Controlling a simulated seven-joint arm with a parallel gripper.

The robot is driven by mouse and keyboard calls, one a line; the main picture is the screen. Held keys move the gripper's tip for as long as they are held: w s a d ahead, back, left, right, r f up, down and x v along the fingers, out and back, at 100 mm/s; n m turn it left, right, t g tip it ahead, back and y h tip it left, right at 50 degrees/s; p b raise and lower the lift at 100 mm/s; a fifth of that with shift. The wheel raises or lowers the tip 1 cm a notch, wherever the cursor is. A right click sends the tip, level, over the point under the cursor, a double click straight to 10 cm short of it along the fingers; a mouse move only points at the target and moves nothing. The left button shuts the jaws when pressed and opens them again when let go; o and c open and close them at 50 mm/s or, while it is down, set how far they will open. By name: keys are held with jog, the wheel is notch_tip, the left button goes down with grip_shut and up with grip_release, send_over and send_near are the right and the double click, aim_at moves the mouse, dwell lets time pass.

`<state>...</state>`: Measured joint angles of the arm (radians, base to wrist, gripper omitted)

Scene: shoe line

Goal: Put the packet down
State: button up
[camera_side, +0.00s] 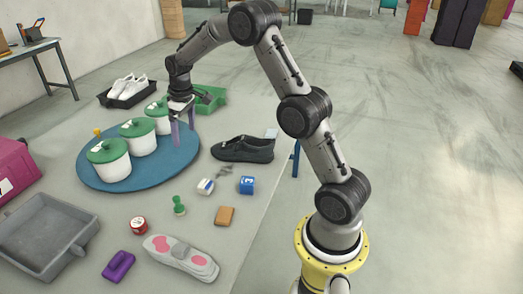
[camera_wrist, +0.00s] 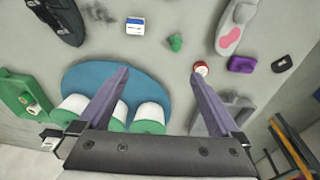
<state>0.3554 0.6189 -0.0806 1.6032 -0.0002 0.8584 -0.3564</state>
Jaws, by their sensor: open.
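My gripper (camera_side: 183,128) is over the round blue mat, beside the white pots with green lids (camera_side: 143,137). Its two purple fingers stand wide apart, with nothing held between them in the wrist view (camera_wrist: 158,75). The blue mat (camera_wrist: 85,75) and grey floor show between and beyond the fingers. I cannot tell for certain which thing is the packet. A small white item (camera_wrist: 34,109) lies in the green crate (camera_wrist: 17,90) in the wrist view. A flat brown piece (camera_side: 225,216) lies on the floor in the side view.
A dark shoe (camera_side: 244,149), a blue block (camera_side: 247,185), a green pawn-like piece (camera_side: 179,205), a red tin (camera_side: 139,225), a purple piece (camera_side: 118,266) and a pink-marked white item (camera_side: 181,257) lie around. A grey tray (camera_side: 47,236) stands at left.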

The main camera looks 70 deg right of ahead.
jog(key=s+a+r+t, duration=0.1)
jog(key=s+a+r, duration=0.6)
jog(key=r, duration=0.3)
jog(key=s+a+r+t, duration=0.1)
jog(key=s+a, duration=0.4)
jog(key=s, duration=0.7)
jog(key=s+a+r+t, duration=0.1)
jog(key=s+a, duration=0.5)
jog(key=s, duration=0.7)
jog(key=shift+r+t+y, duration=0.3)
jog(key=shift+r+t, duration=0.1)
jog(key=shift+t, duration=0.1)
